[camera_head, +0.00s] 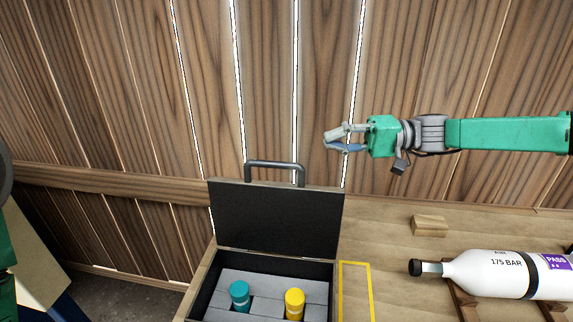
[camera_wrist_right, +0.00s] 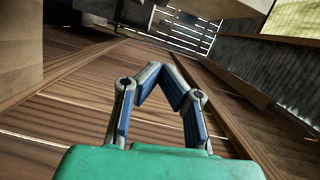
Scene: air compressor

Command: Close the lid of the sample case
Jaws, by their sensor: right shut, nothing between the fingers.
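The sample case (camera_head: 212,285) stands on the table with its dark lid (camera_head: 276,219) upright at the back, open. A grey handle (camera_head: 275,165) sticks up from the lid's top edge. A teal-capped container (camera_head: 240,295) and a yellow-capped container (camera_head: 294,303) sit in the grey insert inside. My right gripper (camera_head: 326,138) is shut and empty, above and to the right of the lid, apart from it. In the right wrist view its fingers (camera_wrist_right: 163,72) meet at the tips. My left gripper is not in view.
A white gas cylinder (camera_head: 500,272) lies on wooden supports at the right. A small wooden block (camera_head: 429,225) lies behind it. A yellow outline (camera_head: 357,292) marks the table (camera_head: 392,280) beside the case. A plank wall (camera_head: 120,80) stands behind.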

